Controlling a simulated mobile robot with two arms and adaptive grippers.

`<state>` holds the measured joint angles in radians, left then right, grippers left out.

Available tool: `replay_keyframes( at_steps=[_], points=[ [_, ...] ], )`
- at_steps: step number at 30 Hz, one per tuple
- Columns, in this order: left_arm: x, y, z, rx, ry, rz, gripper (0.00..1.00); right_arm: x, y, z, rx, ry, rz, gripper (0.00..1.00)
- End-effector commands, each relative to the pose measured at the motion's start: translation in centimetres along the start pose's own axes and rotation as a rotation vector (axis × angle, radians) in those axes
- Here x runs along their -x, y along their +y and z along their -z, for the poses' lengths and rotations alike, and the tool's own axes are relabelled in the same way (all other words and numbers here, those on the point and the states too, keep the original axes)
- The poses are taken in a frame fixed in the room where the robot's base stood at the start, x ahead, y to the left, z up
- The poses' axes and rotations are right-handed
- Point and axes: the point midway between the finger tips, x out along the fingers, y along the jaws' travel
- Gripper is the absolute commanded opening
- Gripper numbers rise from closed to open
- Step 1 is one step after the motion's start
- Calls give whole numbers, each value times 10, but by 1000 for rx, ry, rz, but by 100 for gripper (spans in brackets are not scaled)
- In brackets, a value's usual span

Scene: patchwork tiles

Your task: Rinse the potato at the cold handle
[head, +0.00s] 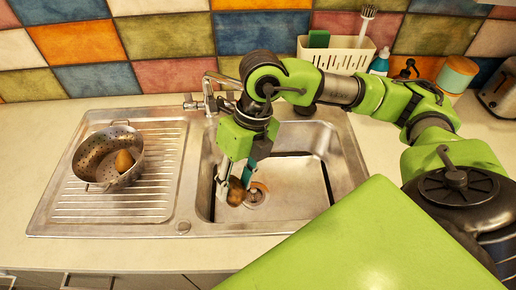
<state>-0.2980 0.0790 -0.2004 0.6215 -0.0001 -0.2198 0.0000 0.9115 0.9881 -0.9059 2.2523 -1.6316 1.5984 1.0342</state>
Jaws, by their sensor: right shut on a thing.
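My right gripper (235,186) reaches down into the sink basin (298,178) and is shut on a brown potato (235,196). The potato is low in the basin, left of the drain (256,195); I cannot tell whether it touches the bottom. The chrome tap (209,92) stands behind the basin. One tap handle (190,103) shows at its left; the right side is partly hidden by my right arm. I see no clear water stream. My left gripper is not in view.
A metal colander (92,158) with another brown potato (124,161) in it stands on the ribbed drainboard (112,206). Behind the sink are a cream rack (340,54) with a brush, a blue bottle (380,62) and an orange-and-teal canister (457,73). A toaster (498,92) stands far right.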

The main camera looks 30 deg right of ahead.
Motion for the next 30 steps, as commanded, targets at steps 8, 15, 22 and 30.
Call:
replay_keyframes(
  at_steps=[8, 15, 22, 30],
  points=[
    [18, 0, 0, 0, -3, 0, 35, 22, -15, 0, -547, -168, 0, 13],
    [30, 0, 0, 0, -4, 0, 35, 40, -31, 0, -996, -306, -2, 13],
    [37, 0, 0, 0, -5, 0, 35, 52, -44, 0, -1298, -399, -4, 13],
    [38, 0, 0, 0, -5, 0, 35, 55, -52, -3, -1396, -428, -2, 13]
  ],
)
